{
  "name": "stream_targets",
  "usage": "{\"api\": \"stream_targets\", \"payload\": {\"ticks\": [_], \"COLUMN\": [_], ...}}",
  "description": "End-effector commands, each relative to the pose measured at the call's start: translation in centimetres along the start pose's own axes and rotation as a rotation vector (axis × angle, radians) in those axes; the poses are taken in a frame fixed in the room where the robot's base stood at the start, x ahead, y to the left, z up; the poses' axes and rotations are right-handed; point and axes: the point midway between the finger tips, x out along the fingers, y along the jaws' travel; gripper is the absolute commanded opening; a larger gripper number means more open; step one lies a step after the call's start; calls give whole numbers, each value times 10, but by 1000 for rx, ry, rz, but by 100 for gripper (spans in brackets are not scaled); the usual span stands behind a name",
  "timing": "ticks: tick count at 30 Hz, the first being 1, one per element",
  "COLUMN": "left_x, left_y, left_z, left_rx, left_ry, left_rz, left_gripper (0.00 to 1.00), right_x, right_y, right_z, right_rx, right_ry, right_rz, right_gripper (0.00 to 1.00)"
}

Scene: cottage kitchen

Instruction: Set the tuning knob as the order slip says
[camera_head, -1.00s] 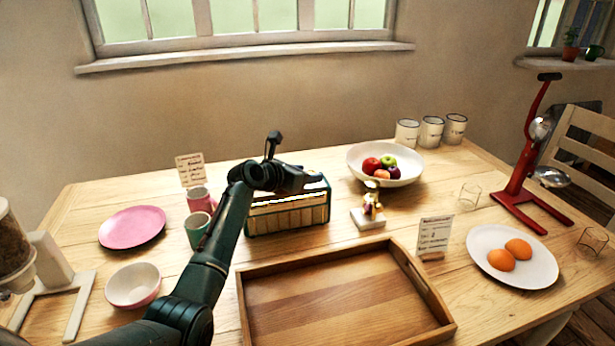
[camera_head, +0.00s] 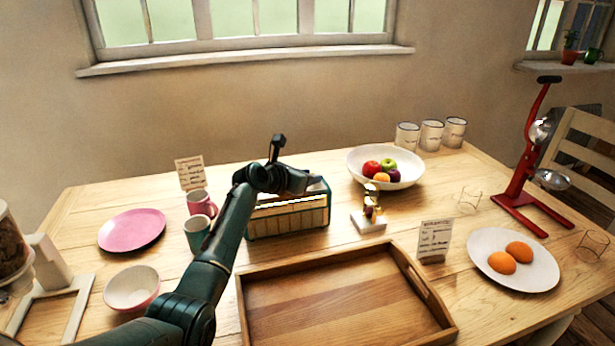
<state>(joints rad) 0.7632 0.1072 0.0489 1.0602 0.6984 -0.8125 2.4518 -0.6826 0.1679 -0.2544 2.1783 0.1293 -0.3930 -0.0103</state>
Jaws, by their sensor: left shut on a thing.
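A teal-edged radio (camera_head: 290,220) with a cream ribbed front stands upright at the middle of the table. My left gripper (camera_head: 312,184) is at the radio's upper right. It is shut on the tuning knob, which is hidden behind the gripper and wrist. Two small cards with writing stand on the table: one card (camera_head: 190,173) at the back left, the other card (camera_head: 435,240) right of the tray. Their writing is too small to read, and I cannot tell which is the order slip. My right gripper is out of view.
A wooden tray (camera_head: 345,254) lies in front of the radio. A pink mug (camera_head: 200,203) and a teal mug (camera_head: 197,234) stand close to its left. A small gold-topped object (camera_head: 369,221) and a fruit bowl (camera_head: 409,167) stand to its right.

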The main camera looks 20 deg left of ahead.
Motion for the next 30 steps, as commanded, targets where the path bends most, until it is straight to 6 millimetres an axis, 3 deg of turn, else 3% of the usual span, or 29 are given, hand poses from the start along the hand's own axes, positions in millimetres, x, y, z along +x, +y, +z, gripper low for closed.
{"api": "stream_targets", "payload": {"ticks": [7,18,29,30], "left_x": [0,1,1,1], "left_y": [2,5,4,4], "left_z": [0,-2,-2,-2], "left_rx": [10,97,106,106], "left_ry": [7,6,3,3], "left_rz": [-33,-238,-261,-260], "left_gripper": [4,4,4,28], "right_x": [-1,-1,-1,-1], "right_y": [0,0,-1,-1], "right_z": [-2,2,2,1], "right_rx": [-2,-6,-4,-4], "right_ry": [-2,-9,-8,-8], "right_rz": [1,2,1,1], "right_gripper": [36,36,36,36]}}
